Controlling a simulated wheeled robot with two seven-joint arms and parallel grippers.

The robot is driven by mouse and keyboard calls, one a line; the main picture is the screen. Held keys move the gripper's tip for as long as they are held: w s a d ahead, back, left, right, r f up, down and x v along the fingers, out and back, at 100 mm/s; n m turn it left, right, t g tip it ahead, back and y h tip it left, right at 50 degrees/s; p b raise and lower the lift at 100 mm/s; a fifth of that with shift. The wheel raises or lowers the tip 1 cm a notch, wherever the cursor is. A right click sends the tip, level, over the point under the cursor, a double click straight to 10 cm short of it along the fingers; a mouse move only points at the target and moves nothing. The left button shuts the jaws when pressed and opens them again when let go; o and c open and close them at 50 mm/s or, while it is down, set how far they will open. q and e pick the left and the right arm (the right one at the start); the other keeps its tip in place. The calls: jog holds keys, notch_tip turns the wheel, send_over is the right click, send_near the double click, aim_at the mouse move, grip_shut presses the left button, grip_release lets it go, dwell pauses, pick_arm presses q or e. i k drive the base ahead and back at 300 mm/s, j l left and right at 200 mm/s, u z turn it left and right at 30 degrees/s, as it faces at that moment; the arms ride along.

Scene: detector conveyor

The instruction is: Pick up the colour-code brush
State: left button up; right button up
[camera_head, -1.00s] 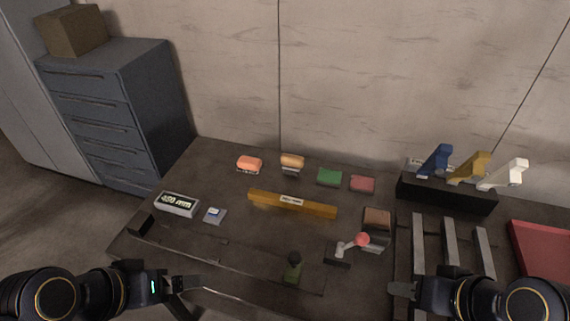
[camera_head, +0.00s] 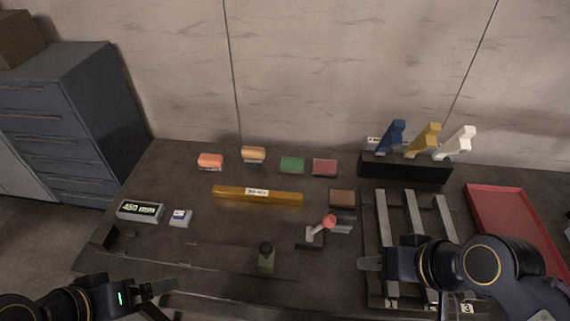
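Three angled handles stand in a black rack at the back right: a blue one (camera_head: 391,138), a yellow one (camera_head: 424,141) and a white one (camera_head: 456,144). They look like the brushes, but their lower ends are hidden in the rack (camera_head: 405,169). My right gripper (camera_head: 368,264) is in front of the rack, over the left edge of the slotted lanes, apart from the handles. I cannot tell its opening. My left gripper (camera_head: 158,295) is low at the left front, its fingers apart and empty, far from the rack.
Several coloured blocks, such as a green one (camera_head: 292,165), lie behind a yellow bar (camera_head: 257,195). A 450 mm display (camera_head: 140,211) sits left. A red tray (camera_head: 483,207) lies right.

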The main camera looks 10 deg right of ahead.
aim_at(254, 156)
jog(key=i+j+u, duration=0.1)
jog(key=j, duration=0.3)
jog(key=i+j+u, duration=0.15)
jog(key=j, duration=0.25)
jog(key=i+j+u, duration=0.1)
jog(key=j, duration=0.25)
jog(key=i+j+u, duration=0.1)
jog(key=i+j, duration=0.15)
jog(key=j, duration=0.1)
